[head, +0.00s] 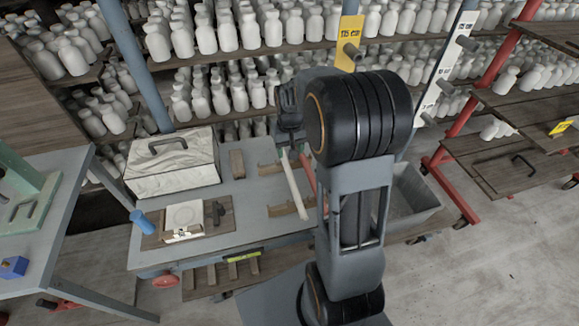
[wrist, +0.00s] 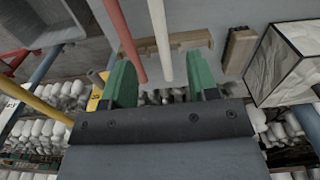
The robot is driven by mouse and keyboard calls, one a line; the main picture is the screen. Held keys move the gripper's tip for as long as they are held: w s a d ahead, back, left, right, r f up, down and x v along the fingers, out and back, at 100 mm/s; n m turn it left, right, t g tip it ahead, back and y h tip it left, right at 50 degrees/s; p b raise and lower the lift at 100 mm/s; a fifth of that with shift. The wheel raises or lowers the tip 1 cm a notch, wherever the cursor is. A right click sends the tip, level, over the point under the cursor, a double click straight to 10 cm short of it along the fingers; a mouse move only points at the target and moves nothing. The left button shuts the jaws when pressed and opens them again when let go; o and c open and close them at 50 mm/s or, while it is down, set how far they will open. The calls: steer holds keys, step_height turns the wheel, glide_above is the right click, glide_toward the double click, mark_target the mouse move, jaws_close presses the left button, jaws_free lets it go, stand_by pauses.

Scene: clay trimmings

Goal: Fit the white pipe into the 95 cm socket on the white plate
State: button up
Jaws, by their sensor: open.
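The white pipe (head: 296,190) lies across notched wooden rests on the grey table, beside a red pipe (head: 308,172). My gripper (wrist: 160,62) is open, with two green fingers. In the wrist view the white pipe (wrist: 160,40) and the red pipe (wrist: 127,42) both show between the fingers; I see no grip on either and cannot tell the distance. In the head view the gripper (head: 289,128) is at the pipes' far end, its fingers largely hidden. The white plate (head: 445,70) stands upright on a post at the right, with several projecting sockets; its lower labels are too small to read.
A yellow plate (head: 347,42) with one socket stands on another post. Shelves of white bottles fill the back. Floor is open at lower right.

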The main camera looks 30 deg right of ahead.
steer(key=p, duration=0.1)
glide_above(290, 174)
step_height(290, 174, down, 8)
steer(key=shift+s+d, duration=0.1)
steer(key=shift+f+p, duration=0.85)
steer(key=shift+f, duration=2.2)
jaws_close()
